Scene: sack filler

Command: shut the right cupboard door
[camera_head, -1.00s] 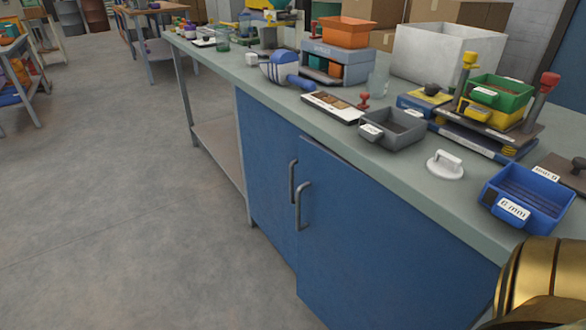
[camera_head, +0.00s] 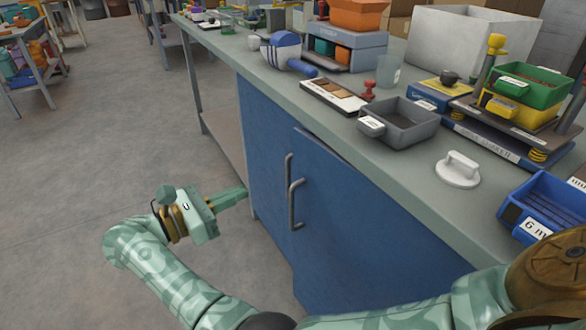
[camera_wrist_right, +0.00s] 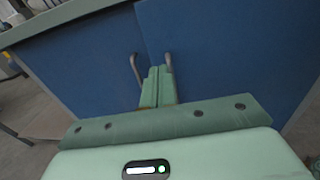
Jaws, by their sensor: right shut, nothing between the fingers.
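The right cupboard door (camera_head: 365,225) is blue with a grey bar handle (camera_head: 296,204). It stands slightly ajar, its free edge out from the left door (camera_head: 265,150), which has its own handle (camera_head: 288,178). My right gripper (camera_head: 244,192) is shut and empty, to the left of both handles in the head view. In the right wrist view its shut fingers (camera_wrist_right: 157,88) point towards the cupboard, overlapping the area between the left handle (camera_wrist_right: 136,70) and right handle (camera_wrist_right: 169,63). Contact with the door cannot be told. My left gripper is not in view.
The worktop (camera_head: 400,175) above the doors overhangs them slightly. It carries a grey bin (camera_head: 400,122), a white handled disc (camera_head: 458,170) and a blue bin (camera_head: 548,205). The floor (camera_head: 110,130) left of the cupboard is clear.

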